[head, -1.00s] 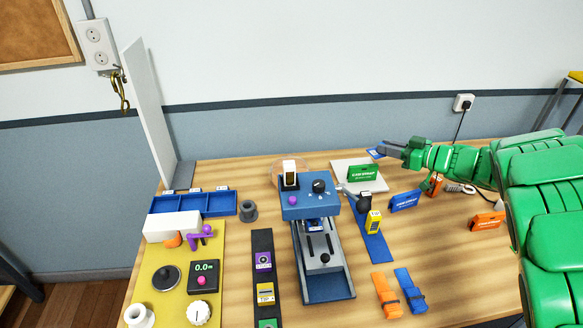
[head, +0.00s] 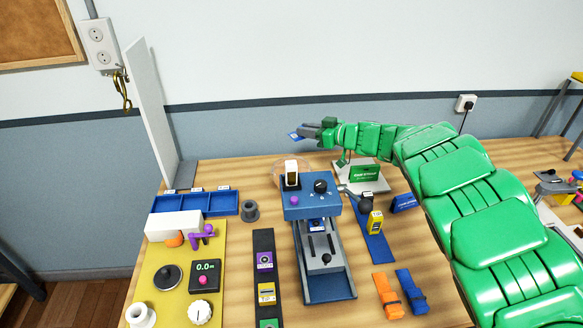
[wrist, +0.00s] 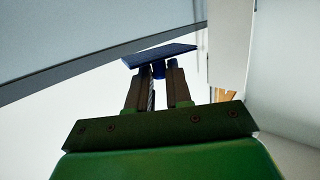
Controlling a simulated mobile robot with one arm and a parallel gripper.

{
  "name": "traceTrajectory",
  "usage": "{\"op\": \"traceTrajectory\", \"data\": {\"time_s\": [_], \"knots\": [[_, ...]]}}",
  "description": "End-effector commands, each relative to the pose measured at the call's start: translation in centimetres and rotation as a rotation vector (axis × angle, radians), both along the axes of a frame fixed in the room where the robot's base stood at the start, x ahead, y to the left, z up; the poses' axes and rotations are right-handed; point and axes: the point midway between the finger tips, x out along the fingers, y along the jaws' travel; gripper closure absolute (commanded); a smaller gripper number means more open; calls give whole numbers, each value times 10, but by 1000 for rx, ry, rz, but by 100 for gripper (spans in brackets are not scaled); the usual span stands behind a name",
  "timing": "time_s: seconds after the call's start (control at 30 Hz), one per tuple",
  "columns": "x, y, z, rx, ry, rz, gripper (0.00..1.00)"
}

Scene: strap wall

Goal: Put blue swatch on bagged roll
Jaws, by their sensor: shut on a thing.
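My gripper (head: 308,133) is shut on the blue swatch (head: 295,135), held out to the left in front of the wall, above the back of the table. In the wrist view the swatch (wrist: 160,55) is a flat dark blue piece across the fingertips, slightly tilted, with a small blue stub between the fingers. A green lettered packet (head: 362,174) stands on a pale plate (head: 375,187) below and right of my gripper. A blue lettered packet (head: 403,203) is partly hidden by my arm. I cannot tell which one is the bagged roll.
A blue machine (head: 311,206) with knobs stands mid-table. A blue divided tray (head: 222,205) and a tall white panel (head: 150,110) are at the left. A yellow board (head: 180,255) holds knobs and a display. Orange (head: 386,297) and blue (head: 410,292) straps lie at the front right.

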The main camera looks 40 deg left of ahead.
Motion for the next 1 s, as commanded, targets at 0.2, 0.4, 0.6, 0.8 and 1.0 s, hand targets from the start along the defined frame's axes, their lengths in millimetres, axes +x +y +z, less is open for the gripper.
{"op": "traceTrajectory", "data": {"time_s": [0.2, 0.4, 0.6, 0.8, 1.0], "knots": [[0, 0, -20, -1, 0, 1, 100], [0, 0, -38, -1, 0, 1, 100], [1, -1, -68, 1, 4, -1, 100], [0, -1, -82, 0, 0, 0, 100], [-1, -1, -99, 0, 1, 2, 100]]}}
